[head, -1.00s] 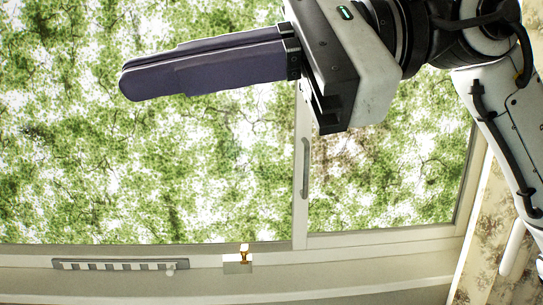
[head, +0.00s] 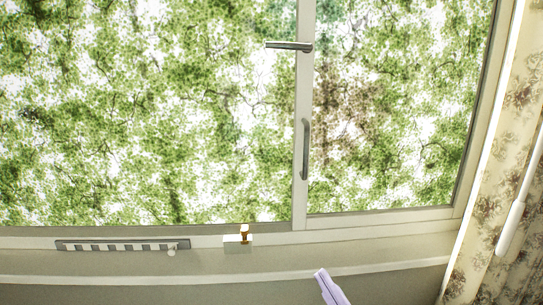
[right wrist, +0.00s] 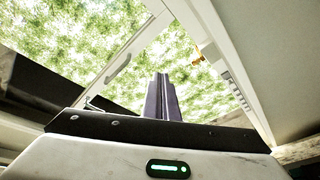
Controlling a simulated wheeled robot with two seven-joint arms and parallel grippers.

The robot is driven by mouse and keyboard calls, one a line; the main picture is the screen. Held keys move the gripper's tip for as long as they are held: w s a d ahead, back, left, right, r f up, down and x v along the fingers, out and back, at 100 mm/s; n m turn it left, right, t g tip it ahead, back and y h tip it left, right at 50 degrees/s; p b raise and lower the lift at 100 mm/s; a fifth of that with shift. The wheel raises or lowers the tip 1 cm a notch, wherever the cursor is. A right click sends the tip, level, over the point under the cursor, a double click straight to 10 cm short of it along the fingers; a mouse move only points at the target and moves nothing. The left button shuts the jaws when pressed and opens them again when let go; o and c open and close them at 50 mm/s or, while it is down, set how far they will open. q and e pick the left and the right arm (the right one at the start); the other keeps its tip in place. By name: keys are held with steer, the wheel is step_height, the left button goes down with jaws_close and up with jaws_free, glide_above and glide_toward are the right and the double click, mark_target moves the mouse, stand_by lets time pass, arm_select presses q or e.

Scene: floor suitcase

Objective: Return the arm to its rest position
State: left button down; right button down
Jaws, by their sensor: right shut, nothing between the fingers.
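The window (head: 150,120) fills most of the head view, with its frame and handles. In the head view only the tip of my right gripper (head: 331,287) shows, pale purple, at the bottom edge below the sill. In the right wrist view the two purple fingers of my right gripper (right wrist: 161,98) lie side by side, closed, with nothing between them. They point toward the window. Most of the right arm is outside the head view. My left gripper is in neither view.
A vertical handle (head: 305,150) and a horizontal lever handle (head: 289,46) are on the window frame. A slotted strip (head: 122,246) and a small white block with a gold part (head: 238,239) are on the lower frame. A patterned curtain (head: 515,120) hangs at the right.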

steer(key=s+d+f+m+g+h, duration=0.25)
steer(key=s+f, duration=0.25)
steer(key=f, duration=0.4)
steer(key=s+d+f+m+g+h, duration=0.15)
steer(key=s+f+m, duration=0.25)
steer(key=f, duration=0.5)
steer(key=s+d+f+m+g, duration=0.2)
steer(key=s+f+g, duration=0.4)
steer(key=s+f, duration=0.7)
steer(key=s+m, duration=0.1)
steer(key=s, duration=0.2)
steer(key=shift+s+f+m+h, duration=0.15)
steer(key=shift+s+m+h, duration=0.05)
steer(key=shift+m+h, duration=0.2)
